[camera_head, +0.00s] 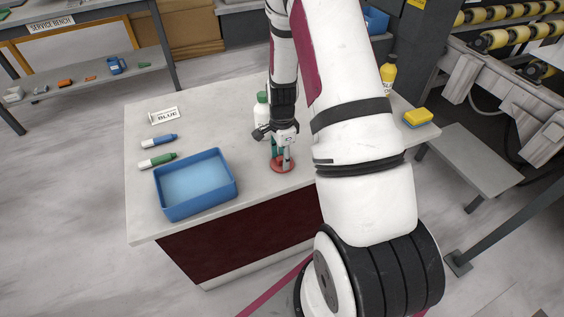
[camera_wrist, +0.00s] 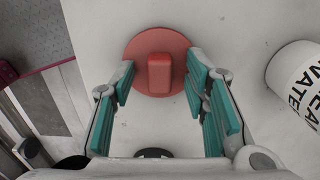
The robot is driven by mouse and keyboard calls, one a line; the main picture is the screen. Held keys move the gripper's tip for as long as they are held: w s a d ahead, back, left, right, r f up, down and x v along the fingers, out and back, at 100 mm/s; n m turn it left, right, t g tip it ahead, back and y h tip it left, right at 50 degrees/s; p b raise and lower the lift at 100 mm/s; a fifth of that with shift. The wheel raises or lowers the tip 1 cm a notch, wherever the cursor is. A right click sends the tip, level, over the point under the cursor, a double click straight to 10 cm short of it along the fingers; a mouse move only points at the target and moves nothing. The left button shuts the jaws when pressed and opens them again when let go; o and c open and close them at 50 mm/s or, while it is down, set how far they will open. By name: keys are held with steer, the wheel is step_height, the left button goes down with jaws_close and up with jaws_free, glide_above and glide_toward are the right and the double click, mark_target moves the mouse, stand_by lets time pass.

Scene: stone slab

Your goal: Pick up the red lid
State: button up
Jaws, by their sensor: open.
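The red lid (camera_head: 283,165) lies on the pale stone slab (camera_head: 228,110), near its front edge. In the wrist view the red lid (camera_wrist: 134,52) is a flat disc with a raised rectangular knob (camera_wrist: 159,73) in its middle. My gripper (camera_head: 282,160) is right over the lid in the head view. In the wrist view my gripper (camera_wrist: 158,80) is open, with its green-padded fingers on either side of the knob. I cannot tell whether the fingertips touch the lid.
A white bottle (camera_head: 261,115) stands close behind my gripper. It also shows at the right in the wrist view (camera_wrist: 299,82). A blue tray (camera_head: 196,207), two markers and a "BLUE" label are at left. A yellow sponge (camera_head: 417,118) and yellow bottle are at right.

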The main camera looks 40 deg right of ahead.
jaws_close()
steer(key=shift+r, duration=0.1)
